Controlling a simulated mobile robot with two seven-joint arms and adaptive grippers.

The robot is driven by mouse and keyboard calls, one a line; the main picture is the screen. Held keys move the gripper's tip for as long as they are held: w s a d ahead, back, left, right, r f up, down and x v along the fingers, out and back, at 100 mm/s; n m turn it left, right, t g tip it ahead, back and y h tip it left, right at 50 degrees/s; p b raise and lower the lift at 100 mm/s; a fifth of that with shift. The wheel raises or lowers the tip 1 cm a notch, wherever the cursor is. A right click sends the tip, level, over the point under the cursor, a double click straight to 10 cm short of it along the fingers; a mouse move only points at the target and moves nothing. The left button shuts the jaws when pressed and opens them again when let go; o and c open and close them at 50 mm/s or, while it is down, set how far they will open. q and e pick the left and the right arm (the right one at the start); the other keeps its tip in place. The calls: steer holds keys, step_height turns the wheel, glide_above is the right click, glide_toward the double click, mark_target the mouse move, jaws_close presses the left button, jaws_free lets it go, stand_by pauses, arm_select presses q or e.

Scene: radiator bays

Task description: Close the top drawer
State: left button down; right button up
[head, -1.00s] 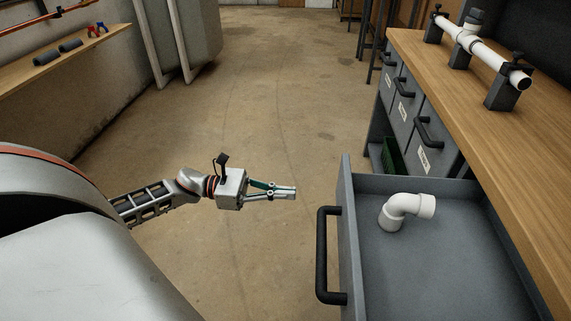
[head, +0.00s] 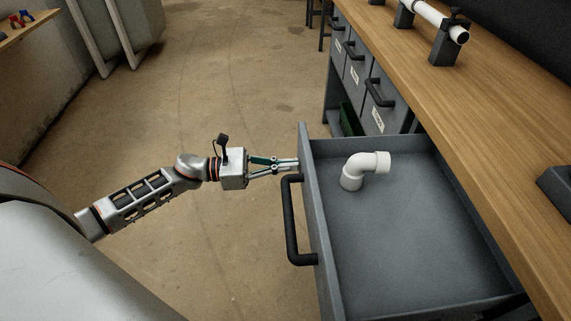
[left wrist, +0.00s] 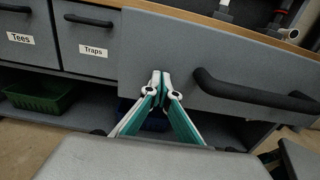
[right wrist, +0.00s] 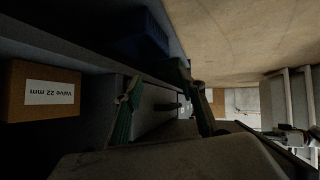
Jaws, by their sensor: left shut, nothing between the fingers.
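The open grey top drawer (head: 400,235) stands pulled out from under the bench, with a white elbow pipe (head: 364,170) inside. Its black bar handle (head: 291,222) is on the front panel. My left gripper (head: 297,164) is shut and empty, its tips at the far end of the drawer front, beyond the handle. In the left wrist view the shut fingertips (left wrist: 159,78) point at the front panel (left wrist: 215,52), left of the handle (left wrist: 250,93); I cannot tell whether they touch. My right gripper (right wrist: 160,93) shows only in its wrist view, fingers apart and empty.
The wooden bench top (head: 450,100) runs along the right. Closed labelled drawers (head: 376,105) stand beyond the open one. A green bin (left wrist: 40,97) sits on the lower shelf. A box marked "Valve 22 mm" (right wrist: 42,92) is near my right gripper. The floor at left is clear.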

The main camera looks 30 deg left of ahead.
arm_select(q)
steer(key=shift+d, duration=0.1)
steer(key=shift+w+d, duration=0.25)
steer(key=b, duration=0.4)
glide_toward(402, 168)
steer(key=d+r, duration=0.1)
steer(key=w+d+r, duration=0.1)
steer(key=d+r, duration=0.1)
steer(key=r, duration=0.1)
steer(key=shift+w, duration=0.25)
steer(key=b+x, duration=0.1)
steer(key=x, duration=0.4)
steer(key=shift+w+d, duration=0.15)
steer(key=shift+w, duration=0.05)
steer(key=shift+w+d+r, duration=0.1)
steer(key=shift+w+d, duration=0.25)
steer(key=shift+d, duration=0.1)
steer(key=shift+r, duration=0.15)
arm_select(e)
steer(key=a, duration=0.2)
steer(key=w+a, duration=0.1)
steer(key=shift+r+y, duration=0.35)
steer(key=shift+y, duration=0.05)
arm_select(q)
steer(key=shift+d+r, duration=0.1)
